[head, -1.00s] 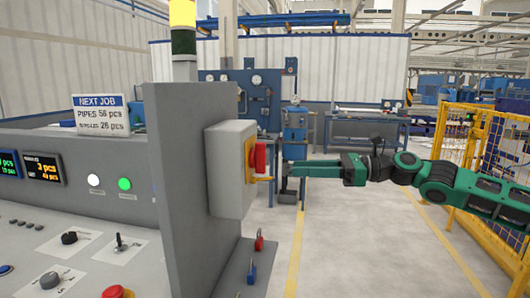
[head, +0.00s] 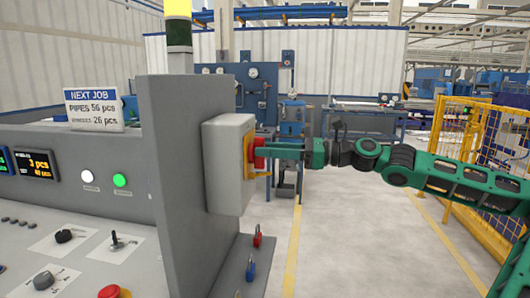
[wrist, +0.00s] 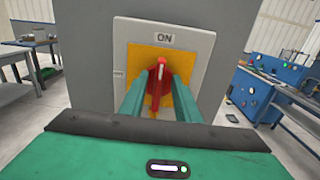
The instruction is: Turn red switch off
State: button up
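The red switch (head: 259,155) is a rotary handle on a yellow plate, on a grey box (head: 228,165) fixed to the side of the grey panel. In the wrist view the red handle (wrist: 159,82) stands upright and points at the label "ON" (wrist: 164,38). My gripper (head: 270,147) reaches the switch from the right in the head view. In the wrist view its two green fingers (wrist: 157,76) are apart, one on each side of the handle. A narrow gap shows beside the handle's top; contact lower down cannot be told.
The grey control desk (head: 60,180) stands left, with a lit white lamp (head: 87,176) and green lamp (head: 120,180). A red padlock (head: 257,237) and blue padlock (head: 251,267) are below the switch box. Floor to the right is clear up to a yellow fence (head: 460,150).

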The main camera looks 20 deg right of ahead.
jog(key=shift+w+a, duration=0.1)
jog(key=shift+a, duration=0.1)
grip_shut()
